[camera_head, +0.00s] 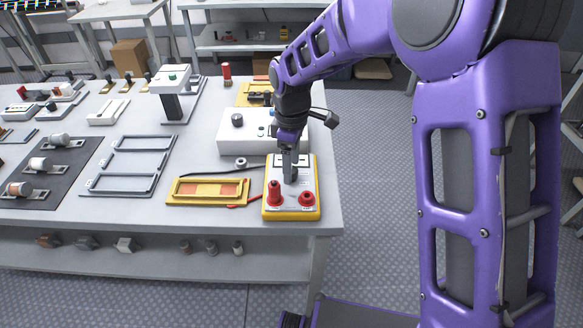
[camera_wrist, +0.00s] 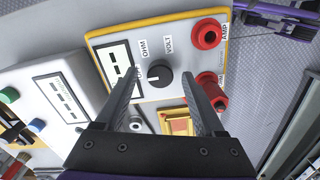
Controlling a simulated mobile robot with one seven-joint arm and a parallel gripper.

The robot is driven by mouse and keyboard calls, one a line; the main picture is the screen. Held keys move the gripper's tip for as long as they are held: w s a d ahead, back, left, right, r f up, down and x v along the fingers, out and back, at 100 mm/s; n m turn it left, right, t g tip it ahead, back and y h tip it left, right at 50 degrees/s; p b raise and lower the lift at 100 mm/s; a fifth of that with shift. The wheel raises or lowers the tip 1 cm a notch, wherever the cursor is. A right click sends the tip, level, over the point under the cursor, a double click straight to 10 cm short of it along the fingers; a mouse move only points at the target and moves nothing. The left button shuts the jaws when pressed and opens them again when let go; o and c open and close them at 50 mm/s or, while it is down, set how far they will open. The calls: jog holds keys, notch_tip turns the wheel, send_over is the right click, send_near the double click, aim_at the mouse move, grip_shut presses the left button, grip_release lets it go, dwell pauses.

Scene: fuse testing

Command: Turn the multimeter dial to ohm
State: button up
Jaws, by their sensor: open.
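The multimeter (camera_head: 309,181) is a white-faced box with a yellow edge at the table's front right corner, with two red terminals toward its front. In the wrist view its face (camera_wrist: 188,62) carries a round black dial (camera_wrist: 159,77) beside the printed words OHM and VOLT. A small white mark on the dial appears to face left, toward a label partly hidden by the left finger. My gripper (camera_head: 290,180) points down over the multimeter. In the wrist view my gripper (camera_wrist: 160,80) is open, its fingers on either side of the dial; contact cannot be told.
A white box with a black knob (camera_head: 232,138) stands just behind the multimeter. A yellow frame (camera_head: 180,201) and a red-tipped lead (camera_head: 240,207) lie to its left. A grey rack (camera_head: 117,191) is farther left. The table's right edge is close by.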

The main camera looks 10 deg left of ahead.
jog(key=shift+f, duration=0.55)
grip_shut()
jog(key=shift+m, duration=0.4)
jog(key=m, duration=1.1)
dwell(0.5)
